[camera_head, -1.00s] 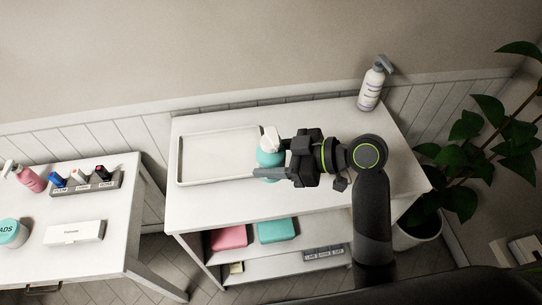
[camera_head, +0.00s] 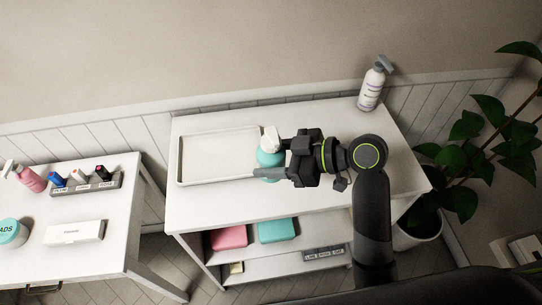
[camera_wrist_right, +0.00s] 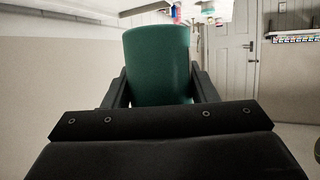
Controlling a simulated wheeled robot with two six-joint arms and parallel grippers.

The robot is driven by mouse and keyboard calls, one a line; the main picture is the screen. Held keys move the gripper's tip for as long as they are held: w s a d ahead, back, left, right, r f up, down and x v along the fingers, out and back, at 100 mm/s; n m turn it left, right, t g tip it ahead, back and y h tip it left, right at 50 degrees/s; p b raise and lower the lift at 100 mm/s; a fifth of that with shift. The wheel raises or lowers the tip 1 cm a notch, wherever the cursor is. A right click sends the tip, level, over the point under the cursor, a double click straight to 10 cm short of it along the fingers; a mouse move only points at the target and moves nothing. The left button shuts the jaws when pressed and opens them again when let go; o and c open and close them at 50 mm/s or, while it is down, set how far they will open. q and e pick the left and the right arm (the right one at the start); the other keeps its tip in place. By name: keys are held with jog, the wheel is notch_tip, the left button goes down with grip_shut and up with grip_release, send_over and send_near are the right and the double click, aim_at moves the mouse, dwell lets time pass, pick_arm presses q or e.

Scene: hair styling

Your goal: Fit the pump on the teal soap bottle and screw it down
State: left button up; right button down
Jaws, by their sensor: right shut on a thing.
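The teal soap bottle (camera_head: 267,158) stands on the white table, just right of the shallow tray. A white pump (camera_head: 269,138) shows at its top; I cannot tell whether it is seated or screwed down. My right gripper (camera_head: 276,159) reaches in from the right and is shut on the bottle, one finger on each side. In the right wrist view the bottle (camera_wrist_right: 158,65) appears as a dark green cylinder between the fingers; the pump cannot be made out there. My left gripper is not in view.
A spray bottle (camera_head: 371,88) stands at the table's back right. A side table at left holds a pink bottle (camera_head: 31,178), a labelled rack (camera_head: 84,189) and a white box (camera_head: 74,233). A plant (camera_head: 462,160) stands at right.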

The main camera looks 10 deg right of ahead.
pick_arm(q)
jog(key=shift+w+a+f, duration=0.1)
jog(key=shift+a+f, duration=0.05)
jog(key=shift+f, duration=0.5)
pick_arm(e)
jog(key=shift+w+d+m+t, duration=0.2)
jog(key=shift+w+m+t, duration=0.1)
jog(key=shift+w+t, duration=0.1)
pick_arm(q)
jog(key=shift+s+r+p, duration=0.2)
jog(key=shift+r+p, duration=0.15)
pick_arm(e)
jog(key=w+d+m+t+h, duration=0.6)
jog(key=w+d+m+h, duration=0.1)
jog(key=d+m, duration=0.1)
jog(key=shift+w+d+f+t, duration=0.35)
jog(key=shift+d+t, duration=0.05)
jog(key=shift+d, duration=0.5)
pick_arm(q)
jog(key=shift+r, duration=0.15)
pick_arm(e)
jog(key=shift+f, duration=3.15)
